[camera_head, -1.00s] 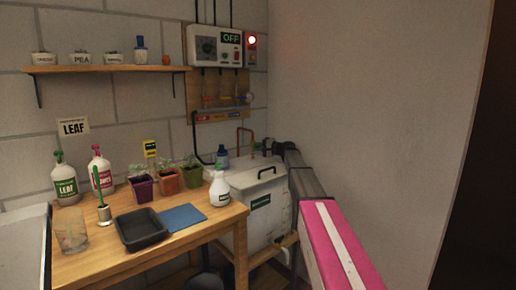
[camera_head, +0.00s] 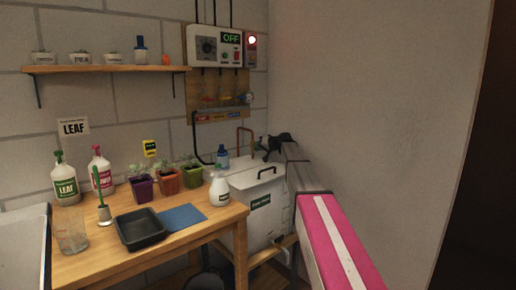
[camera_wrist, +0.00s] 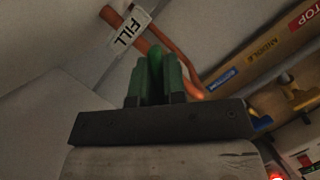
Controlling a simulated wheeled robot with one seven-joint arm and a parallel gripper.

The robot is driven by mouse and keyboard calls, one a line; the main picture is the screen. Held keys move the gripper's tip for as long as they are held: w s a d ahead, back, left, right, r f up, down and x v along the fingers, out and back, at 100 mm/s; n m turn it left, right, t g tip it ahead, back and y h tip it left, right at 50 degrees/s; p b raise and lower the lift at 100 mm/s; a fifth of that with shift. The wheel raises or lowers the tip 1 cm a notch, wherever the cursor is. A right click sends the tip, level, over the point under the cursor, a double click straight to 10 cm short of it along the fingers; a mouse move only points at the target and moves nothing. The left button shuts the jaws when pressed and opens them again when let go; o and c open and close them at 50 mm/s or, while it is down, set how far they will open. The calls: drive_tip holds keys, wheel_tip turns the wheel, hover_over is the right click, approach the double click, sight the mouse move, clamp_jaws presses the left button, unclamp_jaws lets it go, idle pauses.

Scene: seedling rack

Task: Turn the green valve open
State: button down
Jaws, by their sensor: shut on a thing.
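The green valve handle (camera_wrist: 155,61) shows in the wrist view, upright between the two dark green fingers of my gripper (camera_wrist: 154,78). The fingers are shut on it and hide its lower part. An orange-brown pipe (camera_wrist: 185,68) with a white FILL tag (camera_wrist: 132,30) runs just behind it. In the head view my gripper (camera_head: 277,141) is a small dark shape above the right end of the white tank (camera_head: 259,211), beside the copper pipe (camera_head: 245,130). The valve cannot be made out there.
A wooden board with BOTTOM, MIDDLE and TOP labels and small coloured valves (camera_wrist: 298,97) is at the right in the wrist view. A bench (camera_head: 238,209) with pots and bottles stands left; a bare wall is right.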

drive_tip(key=shift+s+n+t+h, duration=0.1)
drive_tip(key=shift+n+t+h, duration=0.3)
drive_tip(key=shift+n+h, duration=0.55)
drive_tip(key=shift+n+t+h, duration=0.4)
drive_tip(key=shift+n+h, duration=0.25)
drive_tip(key=shift+n, duration=0.9)
drive_tip(key=c, duration=1.2)
unclamp_jaws()
drive_tip(key=v, duration=1)
drive_tip(key=shift+s+d, duration=0.2)
drive_tip(key=shift+s, duration=0.1)
